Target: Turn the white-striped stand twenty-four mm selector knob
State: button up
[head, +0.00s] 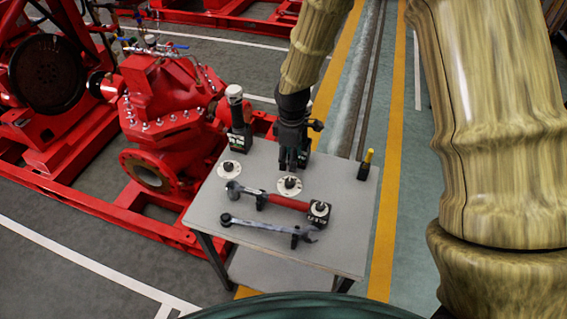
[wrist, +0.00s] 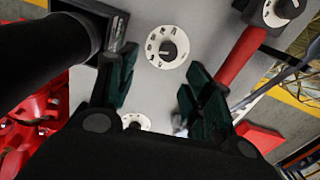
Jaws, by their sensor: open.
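Three white round dials with dark knobs are in view. In the head view, the middle dial (head: 289,186) lies on the grey table just below my gripper (head: 291,164). It also shows in the wrist view (wrist: 167,47), just beyond the fingertips. Another dial (head: 230,170) lies to its left, partly hidden behind my gripper's body in the wrist view (wrist: 135,121). The third dial (head: 319,209) sits on a black block (head: 316,222), also at top right in the wrist view (wrist: 283,10). I cannot make out which stand is white-striped. My gripper is open and empty, fingers apart (wrist: 162,80), touching no knob.
A red-handled wrench (head: 285,201) and a grey spanner (head: 265,228) lie on the table (head: 335,258) in front of the dials. A dark tool with a pale top (head: 235,110) stands at the back left. A yellow-topped black item (head: 365,165) stands right. Red pumps (head: 165,95) flank the left.

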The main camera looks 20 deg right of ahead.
aim_at(291, 181)
jog(key=shift+f, duration=0.3)
jog(key=s+f+p, duration=0.1)
jog(key=s, duration=0.1)
jog(key=s+f, duration=0.1)
jog(key=s, duration=0.1)
jog(key=shift+f+p, duration=0.35)
jog(key=w+f, duration=0.1)
jog(key=f, duration=0.1)
jog(key=w+f, duration=0.1)
jog(key=w+f+p, duration=0.1)
jog(key=f, duration=0.1)
jog(key=shift+w+f, duration=0.2)
jog(key=shift+f, duration=0.4)
jog(key=shift+s, duration=0.55)
jog(key=shift+s+r, duration=0.35)
jog(key=shift+s, duration=0.15)
jog(key=shift+w+f, duration=0.55)
jog(key=shift+c, duration=0.7)
jog(key=shift+w, duration=0.15)
jog(key=c, duration=0.3)
jog(key=shift+r, duration=0.15)
jog(key=c, duration=0.6)
